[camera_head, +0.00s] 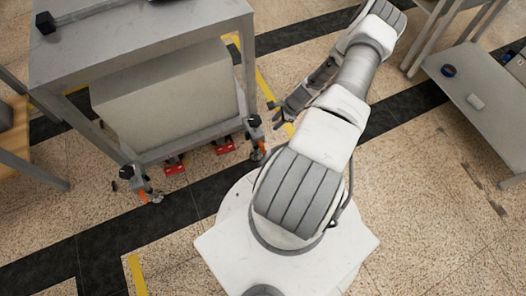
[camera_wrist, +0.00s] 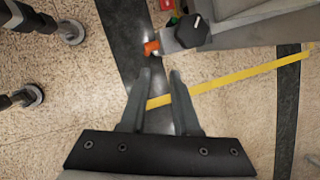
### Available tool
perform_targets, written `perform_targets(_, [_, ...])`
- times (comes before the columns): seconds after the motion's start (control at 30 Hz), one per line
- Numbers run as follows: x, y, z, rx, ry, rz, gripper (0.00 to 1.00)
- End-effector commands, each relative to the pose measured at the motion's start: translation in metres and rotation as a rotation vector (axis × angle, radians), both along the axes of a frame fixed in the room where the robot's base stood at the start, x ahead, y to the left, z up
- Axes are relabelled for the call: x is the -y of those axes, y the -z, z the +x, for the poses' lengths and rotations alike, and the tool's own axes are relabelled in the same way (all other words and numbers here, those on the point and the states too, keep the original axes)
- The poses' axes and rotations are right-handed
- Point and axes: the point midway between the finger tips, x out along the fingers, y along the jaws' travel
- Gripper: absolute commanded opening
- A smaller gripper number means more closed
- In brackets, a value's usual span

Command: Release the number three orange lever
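A small orange lever (camera_wrist: 151,48) shows in the wrist view beside a black knob (camera_wrist: 190,32) at a corner of a grey metal frame. My gripper (camera_wrist: 161,73) is open and empty, its fingertips just below the lever in the picture and apart from it. In the head view my gripper (camera_head: 279,108) hangs to the right of the metal cart (camera_head: 200,43), near its right corner fitting (camera_head: 255,131). Another corner fitting with an orange part (camera_head: 141,183) is at the cart's left corner. I cannot read any number on the levers.
A large grey box (camera_head: 165,100) sits low inside the cart. Red parts (camera_head: 175,165) lie beneath it. A grey bench (camera_head: 480,95) stands at the right. Speckled floor with black strips and yellow lines is clear around my base.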

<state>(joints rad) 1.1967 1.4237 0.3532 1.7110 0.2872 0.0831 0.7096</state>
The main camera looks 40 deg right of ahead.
Motion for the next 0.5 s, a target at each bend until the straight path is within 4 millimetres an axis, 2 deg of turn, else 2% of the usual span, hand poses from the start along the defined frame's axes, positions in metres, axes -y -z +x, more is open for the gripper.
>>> perform_targets(0.03, [-0.003, 0.026, -0.008, -0.006, 0.066, 0.026, 0.3])
perform_targets(0.1, [-0.005, 0.046, -0.016, -0.013, 0.141, 0.049, 0.3])
perform_targets(0.2, [-0.008, 0.066, -0.023, -0.021, 0.218, 0.069, 0.3])
perform_targets(0.33, [-0.009, 0.079, -0.027, -0.026, 0.265, 0.081, 0.3])
perform_targets(0.5, [-0.013, 0.095, -0.023, -0.027, 0.268, 0.083, 0.3])
